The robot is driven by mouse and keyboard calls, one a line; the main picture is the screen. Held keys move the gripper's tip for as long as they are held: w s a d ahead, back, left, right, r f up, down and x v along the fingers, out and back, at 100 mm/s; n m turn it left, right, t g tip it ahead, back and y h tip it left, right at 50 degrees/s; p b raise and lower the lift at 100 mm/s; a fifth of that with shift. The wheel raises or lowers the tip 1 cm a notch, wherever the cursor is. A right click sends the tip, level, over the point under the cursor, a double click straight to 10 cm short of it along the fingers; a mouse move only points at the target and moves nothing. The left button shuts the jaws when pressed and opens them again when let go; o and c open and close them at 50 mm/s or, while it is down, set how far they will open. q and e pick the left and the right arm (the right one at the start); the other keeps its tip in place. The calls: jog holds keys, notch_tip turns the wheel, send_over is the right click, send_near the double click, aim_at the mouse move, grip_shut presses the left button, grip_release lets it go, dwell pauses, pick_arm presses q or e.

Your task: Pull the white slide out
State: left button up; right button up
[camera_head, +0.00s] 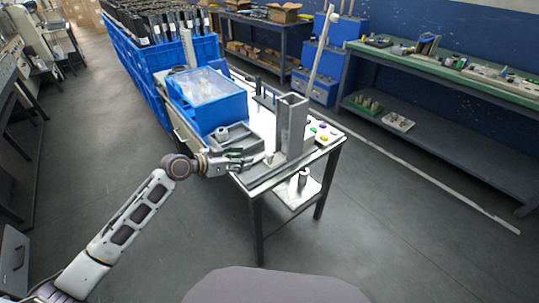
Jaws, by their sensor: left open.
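A small pale piece (271,158), which looks like the white slide, sits at the foot of the grey upright chute (291,125) on the small table. It is small in the picture and partly hard to make out. My left gripper (252,160) is open. It reaches in from the left, over the table's front left edge, with its fingertips just left of the pale piece. I cannot tell whether they touch it. My right gripper is not in view.
A blue bin with a clear cover (207,98) stands on the table behind my gripper. Coloured buttons (323,132) are right of the chute. Stacked blue crates (150,60) stand behind. A green-topped workbench (450,72) is at right. The floor in front is clear.

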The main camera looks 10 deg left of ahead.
aim_at(269, 154)
pick_arm(q)
jog(key=shift+w, duration=0.15)
dwell(0.3)
jog(key=b+x, duration=0.1)
jog(key=x, duration=1.1)
jog(key=shift+d+r, duration=0.1)
jog(key=shift+r, duration=0.05)
jog(key=shift+x, duration=0.8)
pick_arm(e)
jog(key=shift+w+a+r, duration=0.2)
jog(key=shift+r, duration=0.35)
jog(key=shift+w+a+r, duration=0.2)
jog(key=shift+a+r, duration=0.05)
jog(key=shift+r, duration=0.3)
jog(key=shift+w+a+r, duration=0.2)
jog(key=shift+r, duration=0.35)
pick_arm(q)
grip_shut()
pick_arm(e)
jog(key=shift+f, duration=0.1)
